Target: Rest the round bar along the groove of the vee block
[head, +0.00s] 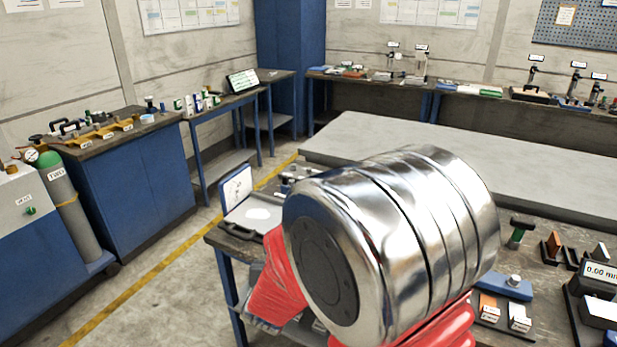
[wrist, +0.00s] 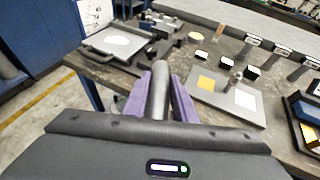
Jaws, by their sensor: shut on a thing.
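My gripper (wrist: 161,82) is in the wrist view, its purple fingers shut on a grey round bar (wrist: 160,92). The bar points away from the palm, with its far end between or just past the fingertips, above the dark bench. Whether the bar touches anything beneath it cannot be told. Small dark blocks (wrist: 157,50) lie just beyond the fingertips; I cannot tell whether one of them is the vee block. In the head view my own arm hides the gripper and bar.
An open case (wrist: 118,40) with a white patch stands at the bench's far left. A grey plate with yellow and white labels (wrist: 226,96) lies right of the fingers. In the head view, a dial readout (head: 601,272) and upright pieces (head: 572,256) crowd the bench's right.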

